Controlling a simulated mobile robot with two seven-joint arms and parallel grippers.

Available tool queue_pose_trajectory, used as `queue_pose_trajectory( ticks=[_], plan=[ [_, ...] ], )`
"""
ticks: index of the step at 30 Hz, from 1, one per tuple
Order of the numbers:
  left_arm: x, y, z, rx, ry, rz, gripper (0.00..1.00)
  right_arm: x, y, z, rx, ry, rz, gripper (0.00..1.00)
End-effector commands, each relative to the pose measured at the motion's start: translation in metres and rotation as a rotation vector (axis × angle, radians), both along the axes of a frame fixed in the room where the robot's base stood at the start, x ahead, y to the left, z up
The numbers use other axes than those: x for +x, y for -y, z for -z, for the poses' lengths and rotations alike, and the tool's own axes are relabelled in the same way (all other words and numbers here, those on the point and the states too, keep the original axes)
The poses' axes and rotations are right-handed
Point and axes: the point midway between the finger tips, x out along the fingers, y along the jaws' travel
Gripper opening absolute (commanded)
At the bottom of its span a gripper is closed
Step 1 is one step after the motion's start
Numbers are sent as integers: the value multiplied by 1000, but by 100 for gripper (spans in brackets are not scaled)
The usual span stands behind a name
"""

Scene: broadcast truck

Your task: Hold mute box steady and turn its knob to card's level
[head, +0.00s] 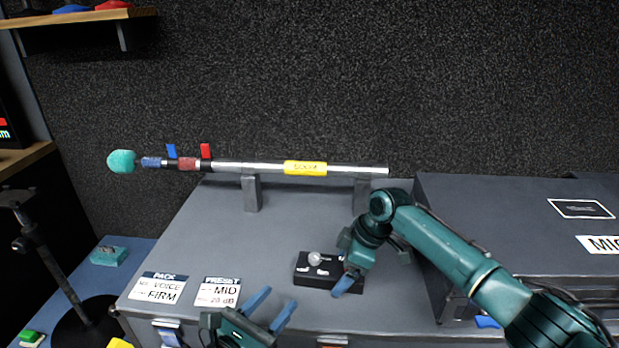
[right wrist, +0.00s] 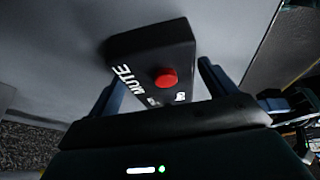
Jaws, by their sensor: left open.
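The black mute box (head: 328,273) lies on the grey counter, with a pale round knob (head: 315,258) on top. The right wrist view shows its red button (right wrist: 166,79) and white MUTE lettering. My right gripper (head: 350,278) is at the box's right end, its fingers (right wrist: 160,80) against opposite sides of the box. My left gripper (head: 280,298) is open and empty at the counter's front, left of and nearer than the box, apart from the knob. The PRESET card (head: 218,291) lies left of the box and reads MID and 28 dB. The knob's setting is too small to read.
A PACK card (head: 158,288) reads VOICE and FIRM. A boom pole (head: 340,169) rests on stands behind the box. Counter between box and pole is clear.

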Motion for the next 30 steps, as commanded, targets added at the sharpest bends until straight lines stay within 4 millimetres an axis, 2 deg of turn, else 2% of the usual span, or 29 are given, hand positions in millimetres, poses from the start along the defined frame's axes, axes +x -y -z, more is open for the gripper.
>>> queue_pose_trajectory(
  ticks=[3, 10, 14, 24, 30],
  plan=[
    [0, 0, 0, 0, 0, 0, 46, 0, 0, 0, 0, 0, 0, 93],
    [0, 0, 0, 0, 0, 0, 46, 0, 0, -1, 0, 0, 0, 93],
    [0, 0, 0, 0, 0, 0, 46, 0, 4, -10, 1, 2, -1, 93],
    [0, 0, 0, 0, 0, 0, 46, -2, 31, -74, 0, 4, 2, 93],
    [0, 0, 0, 0, 0, 0, 46, -4, 42, -102, 0, 1, -1, 93]
  ],
)
